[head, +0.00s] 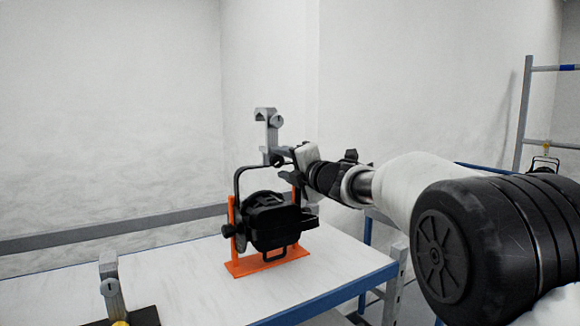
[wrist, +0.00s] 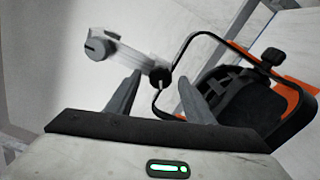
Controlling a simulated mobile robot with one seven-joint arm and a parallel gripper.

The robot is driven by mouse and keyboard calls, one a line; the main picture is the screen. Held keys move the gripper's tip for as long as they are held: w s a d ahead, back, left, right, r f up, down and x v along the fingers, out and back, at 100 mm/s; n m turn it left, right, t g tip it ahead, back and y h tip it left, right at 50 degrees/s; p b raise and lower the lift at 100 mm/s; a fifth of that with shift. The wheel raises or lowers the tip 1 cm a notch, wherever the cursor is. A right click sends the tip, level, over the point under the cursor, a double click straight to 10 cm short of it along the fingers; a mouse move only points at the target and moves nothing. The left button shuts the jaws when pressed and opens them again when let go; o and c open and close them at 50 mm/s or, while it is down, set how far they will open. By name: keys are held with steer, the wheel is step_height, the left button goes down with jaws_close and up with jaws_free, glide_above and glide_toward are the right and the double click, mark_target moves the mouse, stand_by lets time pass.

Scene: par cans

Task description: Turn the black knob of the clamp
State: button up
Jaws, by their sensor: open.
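The grey hook clamp (head: 268,128) stands at the top of the black par can's yoke (head: 238,185). In the wrist view the clamp (wrist: 125,52) reaches to the upper left, with a round grey knob (wrist: 97,48) at its far end. The small black knob (wrist: 160,76) sits at the clamp's near end, beside the yoke. My gripper (wrist: 158,88) is open, and the black knob shows between its two fingertips; I cannot tell how far ahead of them. In the head view my gripper (head: 283,167) is at the clamp's lower part and partly hides it.
The par can (head: 275,220) rests in an orange stand (head: 240,268) on a white table (head: 190,295). Another grey clamp (head: 110,285) stands at the table's front left. A metal rack (head: 525,110) with another lamp (head: 543,163) is at the right. Space above the table's left is free.

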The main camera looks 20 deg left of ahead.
steer(key=v, duration=1.7)
steer(key=shift+d+p, duration=0.2)
steer(key=shift+p, duration=0.25)
steer(key=shift+d, duration=0.1)
steer(key=d+m+t+h, duration=0.4)
steer(key=d+m+h, duration=0.5)
steer(key=d+m, duration=0.45)
steer(key=s+d+f+m+g+h, duration=0.35)
steer(key=s+d+f+m, duration=0.35)
steer(key=d, duration=0.4)
steer(key=s+d+f+m+g+h, duration=0.1)
steer(key=s+f+m+g, duration=0.35)
steer(key=s, duration=0.75)
steer(key=s+d+f+m+g, duration=0.1)
steer(key=s+f+m+g, duration=0.1)
steer(key=s+f+m, duration=0.75)
step_height(320, 180, up, 28)
steer(key=s+n+p, duration=0.1)
steer(key=n+p, duration=0.2)
steer(key=p, duration=2.4)
steer(key=shift+s+d, duration=0.2)
